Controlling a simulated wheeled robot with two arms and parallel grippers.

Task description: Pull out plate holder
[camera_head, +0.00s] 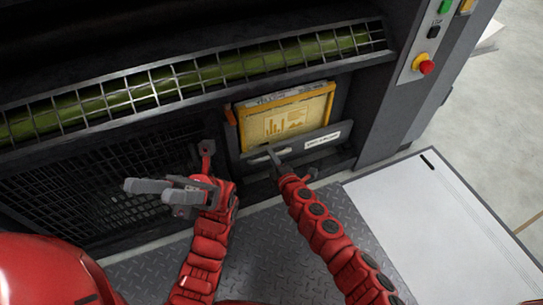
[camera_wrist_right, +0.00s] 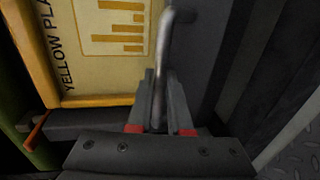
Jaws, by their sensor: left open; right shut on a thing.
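The plate holder (camera_head: 293,151) is a dark grey drawer-like unit with a white label, set in the lower opening of the machine. A yellow-framed plate (camera_head: 285,116) with a bar chart print stands in it; it also shows in the right wrist view (camera_wrist_right: 112,45). A metal bar handle (camera_wrist_right: 161,60) is on the holder's front. My right gripper (camera_wrist_right: 159,110) is shut on the handle, its fingers on either side of the bar. In the head view my right gripper (camera_head: 276,158) is at the holder's front. My left gripper (camera_head: 150,190) is open and empty, left of the holder.
A green roller (camera_head: 190,80) behind a wire grid runs above the holder. A mesh panel (camera_head: 110,185) is at the left. A panel with a red button (camera_head: 427,67) is at the right. A tread-plate floor (camera_head: 262,245) and a white surface (camera_head: 420,225) lie in front.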

